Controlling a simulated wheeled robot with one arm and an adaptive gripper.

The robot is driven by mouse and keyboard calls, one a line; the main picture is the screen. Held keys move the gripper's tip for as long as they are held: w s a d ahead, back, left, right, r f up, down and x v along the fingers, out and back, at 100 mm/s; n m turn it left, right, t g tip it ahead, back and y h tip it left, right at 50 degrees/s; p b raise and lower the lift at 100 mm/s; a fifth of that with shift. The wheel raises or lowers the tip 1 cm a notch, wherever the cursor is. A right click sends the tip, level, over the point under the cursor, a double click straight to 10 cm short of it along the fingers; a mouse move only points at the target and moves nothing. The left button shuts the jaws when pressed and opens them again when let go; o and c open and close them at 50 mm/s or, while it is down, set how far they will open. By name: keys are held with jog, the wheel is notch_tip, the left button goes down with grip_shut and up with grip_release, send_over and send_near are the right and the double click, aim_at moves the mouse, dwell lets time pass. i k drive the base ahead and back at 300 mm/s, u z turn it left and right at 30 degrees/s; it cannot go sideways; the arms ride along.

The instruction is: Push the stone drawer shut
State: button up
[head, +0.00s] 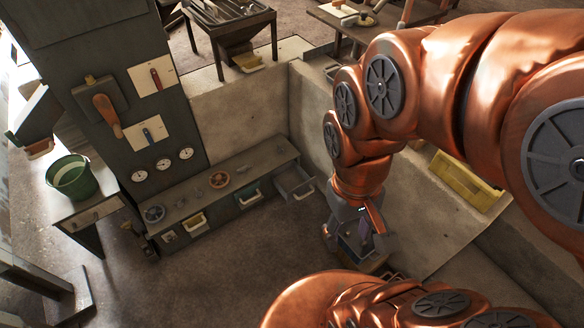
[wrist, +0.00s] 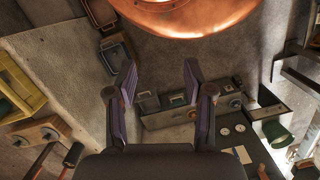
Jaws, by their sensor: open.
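A low grey bench (head: 228,178) stands against the back wall with several drawers in its front. The grey drawer at its right end (head: 296,184), which looks like the stone drawer, is pulled out, with its handle towards the floor. In the wrist view it seems to show as a small grey tray shape (wrist: 147,101) beyond my fingers, too small to read clearly. My gripper (head: 352,236) points down to the right of the drawer, apart from it. In the wrist view my gripper (wrist: 157,80) has its two fingers wide apart with nothing between them.
A concrete wall (head: 310,120) turns the corner beside the bench. A yellow crate (head: 466,182) lies at right. The floor (head: 200,280) before the bench is clear.

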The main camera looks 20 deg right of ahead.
aim_at(293, 184)
jog(key=z, duration=0.05)
jog(key=k, duration=0.55)
jog(key=u, duration=1.1)
jog(key=i, duration=1.2)
jog(key=z, duration=0.7)
jog(key=i, duration=0.3)
jog(key=z, duration=0.35)
